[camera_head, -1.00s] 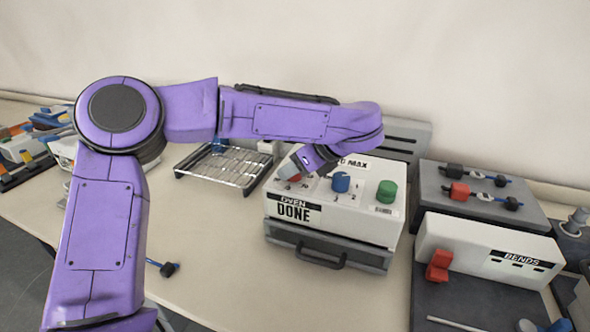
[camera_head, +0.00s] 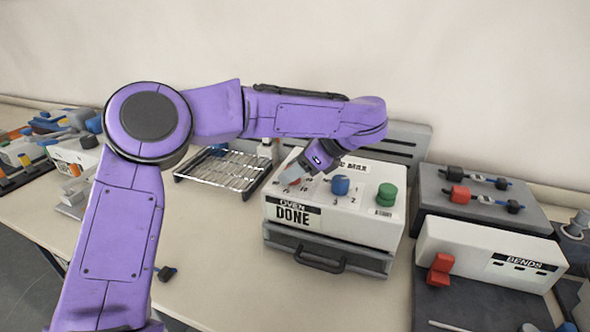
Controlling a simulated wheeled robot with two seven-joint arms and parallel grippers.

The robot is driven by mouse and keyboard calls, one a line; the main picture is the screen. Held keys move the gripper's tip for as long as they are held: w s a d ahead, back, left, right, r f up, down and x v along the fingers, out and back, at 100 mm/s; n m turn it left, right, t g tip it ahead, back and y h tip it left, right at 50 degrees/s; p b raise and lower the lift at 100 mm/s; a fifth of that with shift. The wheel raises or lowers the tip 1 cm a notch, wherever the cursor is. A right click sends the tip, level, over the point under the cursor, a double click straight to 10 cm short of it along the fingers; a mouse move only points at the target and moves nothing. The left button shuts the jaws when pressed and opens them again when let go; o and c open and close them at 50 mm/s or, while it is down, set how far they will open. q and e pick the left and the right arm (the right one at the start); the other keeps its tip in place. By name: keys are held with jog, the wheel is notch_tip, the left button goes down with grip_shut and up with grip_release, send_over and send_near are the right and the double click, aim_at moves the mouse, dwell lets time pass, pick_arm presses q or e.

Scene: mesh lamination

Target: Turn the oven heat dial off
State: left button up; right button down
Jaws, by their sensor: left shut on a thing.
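The oven (camera_head: 330,222) is a white and dark grey box with the labels "OVEN" and "DONE" on its front and a drawer with a handle below. On its sloped top are a red dial at the left, a blue dial (camera_head: 340,186) in the middle and a green dial (camera_head: 386,194) at the right. My left gripper (camera_head: 293,180) reaches down over the left dial and is shut on it. The gripper's fingers hide most of this red dial (camera_head: 294,183). My right gripper is out of view.
A wire rack (camera_head: 222,170) lies left of the oven. A bending machine (camera_head: 488,255) with a red lever and a grey block (camera_head: 480,197) with cables stand to the right. The table in front of the oven is mostly clear.

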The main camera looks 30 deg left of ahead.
pick_arm(q)
jog(key=shift+a+r, duration=0.1)
dwell(0.6)
jog(key=o, duration=0.8)
jog(key=shift+o, duration=1.2)
jog(key=shift+a, duration=0.15)
jog(key=shift+w+d+r, duration=0.1)
jog(key=shift+d+r, duration=0.05)
jog(key=shift+d, duration=0.25)
jog(key=v, duration=0.9)
jog(key=shift+r+p, duration=0.3)
jog(key=shift+d, duration=0.1)
